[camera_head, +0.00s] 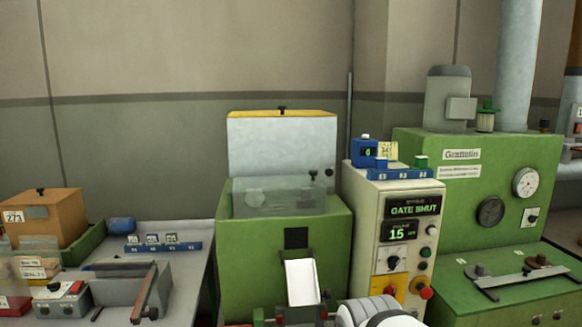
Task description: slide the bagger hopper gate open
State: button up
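The bagger is a green machine (237,275) in the middle, with a pale hopper (280,145) under a yellow-edged lid and a clear panel in front. Small dark knobs (328,174) sit at the hopper's right side. A dark square opening (296,238) is on the green front, above a white chute (301,282). I cannot clearly make out the gate slide itself. The cream control cabinet (362,235) to the right has a display (413,208) reading "GATE SHUT" and another showing 15. My gripper is not in view; a white rounded part of my arm shows at the bottom edge.
A grey table (190,285) at left holds an orange box (52,218), a blue rack (162,246) and a grey tray with a brown bar. A green machine (420,155) with gauges stands at right. A red knob (426,292) sticks out low on the cabinet.

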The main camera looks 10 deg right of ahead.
aim_at(326, 172)
jog(key=i, duration=0.9)
jog(key=z, duration=0.05)
